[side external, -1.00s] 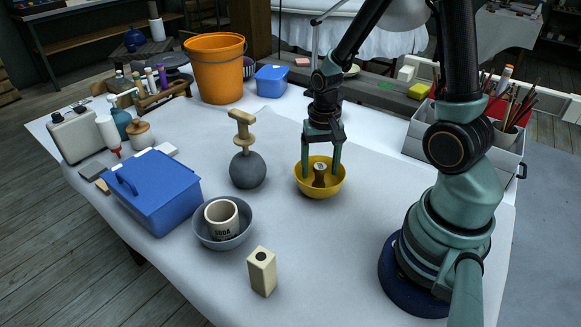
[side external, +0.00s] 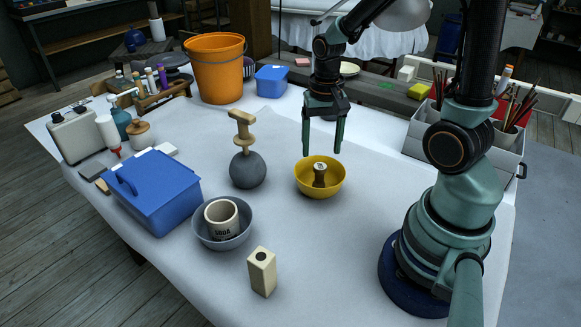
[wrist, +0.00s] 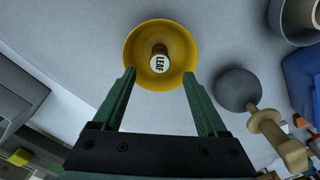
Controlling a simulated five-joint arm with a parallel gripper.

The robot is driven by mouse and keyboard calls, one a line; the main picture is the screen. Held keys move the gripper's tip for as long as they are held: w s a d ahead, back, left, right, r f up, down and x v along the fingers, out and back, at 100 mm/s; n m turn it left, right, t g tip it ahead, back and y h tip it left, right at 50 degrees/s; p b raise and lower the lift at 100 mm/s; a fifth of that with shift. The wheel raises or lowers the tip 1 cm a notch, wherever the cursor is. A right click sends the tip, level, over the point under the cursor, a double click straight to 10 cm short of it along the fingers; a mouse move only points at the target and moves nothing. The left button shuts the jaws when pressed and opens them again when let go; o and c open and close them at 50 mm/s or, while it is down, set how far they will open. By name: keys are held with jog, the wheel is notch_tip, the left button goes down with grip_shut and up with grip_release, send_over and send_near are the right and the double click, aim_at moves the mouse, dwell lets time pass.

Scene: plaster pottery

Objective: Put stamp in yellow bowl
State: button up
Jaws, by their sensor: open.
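The stamp (side external: 319,172) is a short brown piece with a pale top. It stands inside the yellow bowl (side external: 301,184) on the white-covered table. In the wrist view its pale end reads "LEAF" (wrist: 160,64), and the rim of the yellow bowl (wrist: 136,45) surrounds it. My gripper (side external: 322,152) is open and empty, with its two fingers above the bowl and apart from the stamp. In the wrist view the fingertips of my gripper (wrist: 158,73) show apart, on either side of the bowl's near edge.
A grey ball with a wooden handle (side external: 247,170) stands left of the yellow bowl. A grey bowl (side external: 208,236) holds a cup marked "SODA" (side external: 221,214). A pale block (side external: 262,272) stands in front. A blue box (side external: 160,195) and orange bucket (side external: 215,72) stand further left and back.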

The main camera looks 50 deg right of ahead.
jog(key=shift+r, duration=0.35)
jog(key=shift+a+r, duration=0.15)
jog(key=shift+r, duration=0.05)
jog(key=s+a+r+n+t, duration=0.1)
jog(key=a+r+n+t, duration=0.4)
jog(key=r, duration=0.8)
jog(key=a+n, duration=0.3)
jog(key=n, duration=0.1)
jog(key=shift+t, duration=0.3)
